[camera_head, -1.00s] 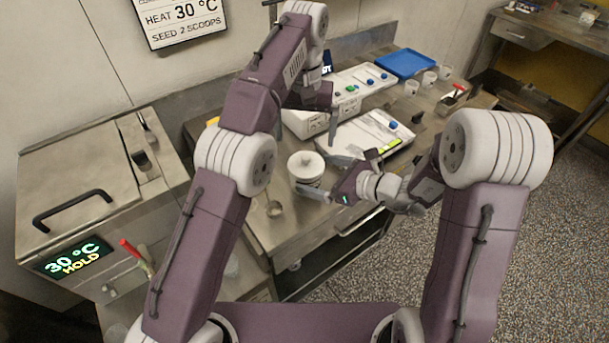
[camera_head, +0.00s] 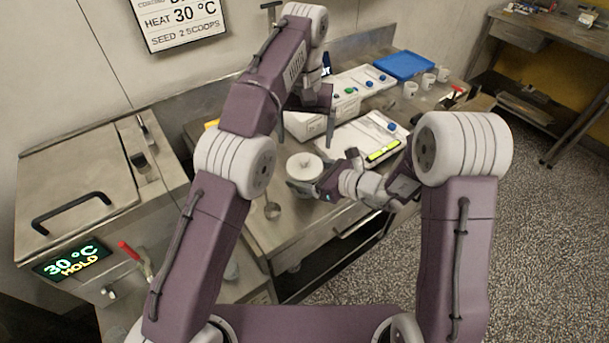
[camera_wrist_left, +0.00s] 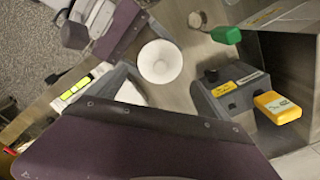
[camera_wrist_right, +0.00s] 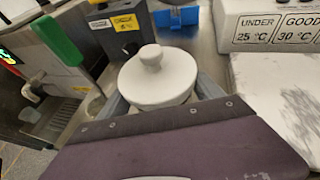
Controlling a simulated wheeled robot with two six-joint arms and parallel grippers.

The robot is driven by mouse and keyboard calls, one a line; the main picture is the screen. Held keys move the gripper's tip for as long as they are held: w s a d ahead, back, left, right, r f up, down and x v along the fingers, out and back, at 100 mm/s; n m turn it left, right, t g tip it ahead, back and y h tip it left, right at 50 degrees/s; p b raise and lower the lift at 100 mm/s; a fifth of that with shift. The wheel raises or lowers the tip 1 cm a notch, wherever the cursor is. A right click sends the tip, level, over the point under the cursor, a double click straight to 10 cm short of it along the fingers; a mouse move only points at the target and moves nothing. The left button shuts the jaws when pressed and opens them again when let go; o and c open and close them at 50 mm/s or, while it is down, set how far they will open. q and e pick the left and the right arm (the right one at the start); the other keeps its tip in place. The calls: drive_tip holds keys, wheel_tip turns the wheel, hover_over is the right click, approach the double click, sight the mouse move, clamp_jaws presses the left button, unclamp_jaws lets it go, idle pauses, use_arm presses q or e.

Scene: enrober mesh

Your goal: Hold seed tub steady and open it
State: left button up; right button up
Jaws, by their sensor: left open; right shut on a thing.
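The seed tub (camera_head: 304,164) is a round white tub with its knobbed lid on, upright on the steel table. My right gripper (camera_head: 312,177) is shut on it from the right, low on its body. In the right wrist view the tub (camera_wrist_right: 156,78) sits between the two grey fingers, with the lid and knob uncovered. My left gripper (camera_head: 306,128) is open and empty above and behind the tub, fingers pointing down. The left wrist view shows the tub (camera_wrist_left: 160,62) from above, apart from the left gripper.
A white box with coloured buttons (camera_head: 350,88), a blue tray (camera_head: 403,65) and white cups (camera_head: 411,90) stand behind. A small round metal item (camera_head: 272,210) is at front left. A dark box with yellow labels (camera_wrist_left: 230,88) is nearby.

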sight(305, 158)
use_arm(q)
drive_tip(key=w, duration=0.1)
drive_tip(key=f, duration=0.1)
drive_tip(key=w+f+t, duration=0.1)
drive_tip(key=shift+w+d+f+n, duration=0.15)
drive_tip(key=shift+w+d+n, duration=0.1)
drive_tip(key=shift+w+n, duration=0.1)
drive_tip(key=c, duration=0.7)
drive_tip(key=shift+w+a+f+t, duration=0.1)
drive_tip(key=shift+w+f+t, duration=0.15)
drive_tip(key=shift+w+t, duration=0.05)
drive_tip(key=shift+c, duration=0.2)
drive_tip(key=s+a+r+t, duration=0.1)
drive_tip(key=s+r+t, duration=0.2)
drive_tip(key=s+r, duration=0.5)
drive_tip(key=shift+h, duration=0.3)
drive_tip(key=x, duration=1.2)
drive_tip(key=shift+s+f, duration=0.3)
drive_tip(key=shift+f, duration=0.1)
